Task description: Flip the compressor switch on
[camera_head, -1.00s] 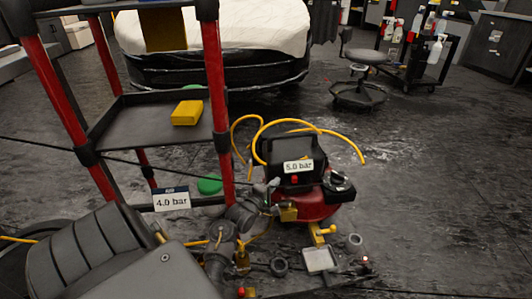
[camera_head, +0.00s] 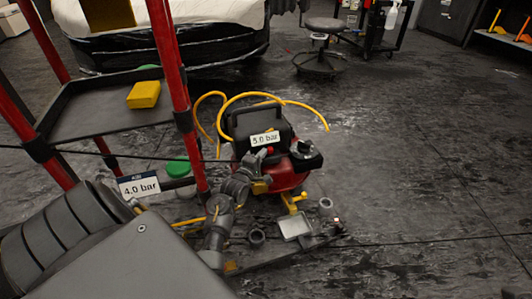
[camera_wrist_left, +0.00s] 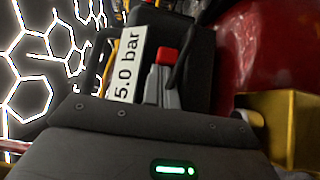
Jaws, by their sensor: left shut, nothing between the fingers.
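The compressor (camera_head: 288,177) has a red tank and a black top, and stands on the dark floor in the head view. A white "5.0 bar" label (camera_head: 264,139) is on its black housing. The red switch (camera_head: 270,150) shows just below that label, and also in the left wrist view (camera_wrist_left: 167,54). My left gripper (camera_head: 262,157) is shut and empty, with its grey fingertips right at the switch. In the wrist view the fingers (camera_wrist_left: 160,84) overlap the switch's lower part; I cannot tell whether they touch it. My right gripper is not in view.
A shelf cart with red posts (camera_head: 174,65) stands left of the compressor, bearing a yellow block (camera_head: 144,94). A "4.0 bar" tag (camera_head: 138,186) shows near its lower part. A yellow hose (camera_head: 245,96) loops behind the compressor.

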